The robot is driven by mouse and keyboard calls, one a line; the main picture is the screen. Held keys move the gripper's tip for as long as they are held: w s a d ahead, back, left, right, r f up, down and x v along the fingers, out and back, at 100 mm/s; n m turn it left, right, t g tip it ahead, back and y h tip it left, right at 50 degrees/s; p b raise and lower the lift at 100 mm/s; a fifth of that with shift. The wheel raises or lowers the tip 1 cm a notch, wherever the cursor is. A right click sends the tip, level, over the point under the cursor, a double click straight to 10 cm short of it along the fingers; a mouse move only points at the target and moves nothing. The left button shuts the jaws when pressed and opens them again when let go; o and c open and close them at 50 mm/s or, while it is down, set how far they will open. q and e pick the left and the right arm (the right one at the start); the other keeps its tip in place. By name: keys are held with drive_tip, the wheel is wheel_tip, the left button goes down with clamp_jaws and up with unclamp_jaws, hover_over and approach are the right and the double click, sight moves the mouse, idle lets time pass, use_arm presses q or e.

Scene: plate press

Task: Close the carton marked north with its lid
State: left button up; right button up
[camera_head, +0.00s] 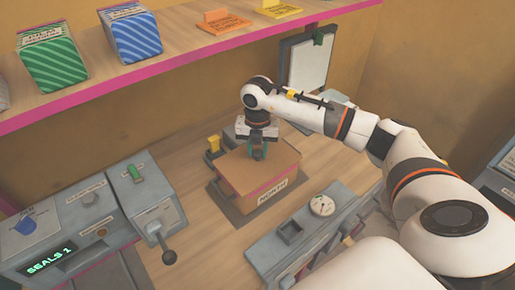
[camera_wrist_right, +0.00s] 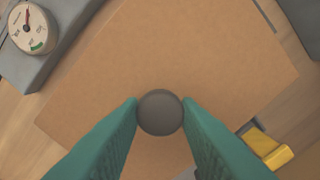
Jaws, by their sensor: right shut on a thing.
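The brown carton marked NORTH (camera_head: 273,191) stands on a dark base plate (camera_head: 222,203) at the middle of the table. Its flat brown lid (camera_head: 232,166) lies over the carton's top in the head view and looks level and lined up with it. I cannot tell whether it is fully seated. My right gripper (camera_head: 258,152) is above the lid. In the right wrist view its green fingers (camera_wrist_right: 160,115) are shut on the lid's round dark knob (camera_wrist_right: 160,112), with the lid (camera_wrist_right: 170,55) filling much of the view. My left gripper is not in view.
A yellow-handled device (camera_head: 213,144) stands close behind the carton at left. A grey panel with a dial (camera_head: 321,205) is at front right. A grey console with a lever and SEALS 1 display (camera_head: 49,260) is at left. A pink-edged shelf (camera_head: 160,70) holds bags and tags.

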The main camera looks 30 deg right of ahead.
drive_tip(key=shift+f, duration=0.1)
idle(0.5)
idle(0.3)
drive_tip(key=o, duration=1.5)
drive_tip(key=shift+o, duration=0.2)
drive_tip(key=shift+r+p, duration=2.25)
drive_tip(key=shift+r, duration=1.3)
drive_tip(key=shift+c, duration=0.6)
clamp_jaws()
